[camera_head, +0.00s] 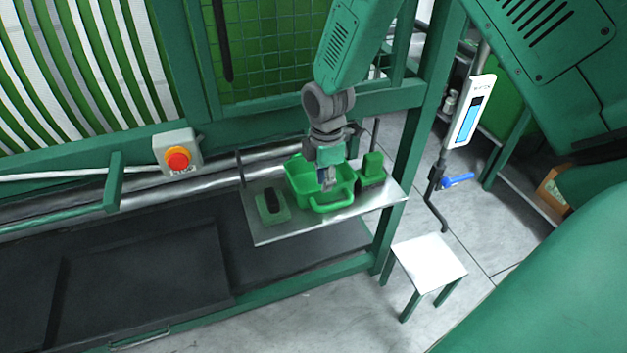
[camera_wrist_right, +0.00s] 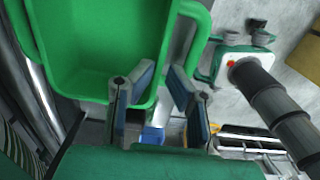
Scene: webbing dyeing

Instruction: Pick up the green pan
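The green pan (camera_head: 300,178) is an open tub with a looped handle at its front right, on a small metal shelf (camera_head: 290,228). It also fills the upper left of the right wrist view (camera_wrist_right: 95,45). My right gripper (camera_head: 327,184) points down over the pan's front right side, by the handle. In the wrist view this gripper (camera_wrist_right: 162,72) has its two blue-padded fingers spread, with a gap between them, beside the pan's rim and handle. Contact with the pan cannot be told. The arm hides part of the pan's back. My left gripper is not in view.
A green holder with a dark top (camera_head: 272,206) sits left of the pan, and a green block-like item (camera_head: 371,172) close on its right. A red button box (camera_head: 178,156) is on the frame at left. A green post (camera_head: 408,165) and white stool (camera_head: 430,262) stand right.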

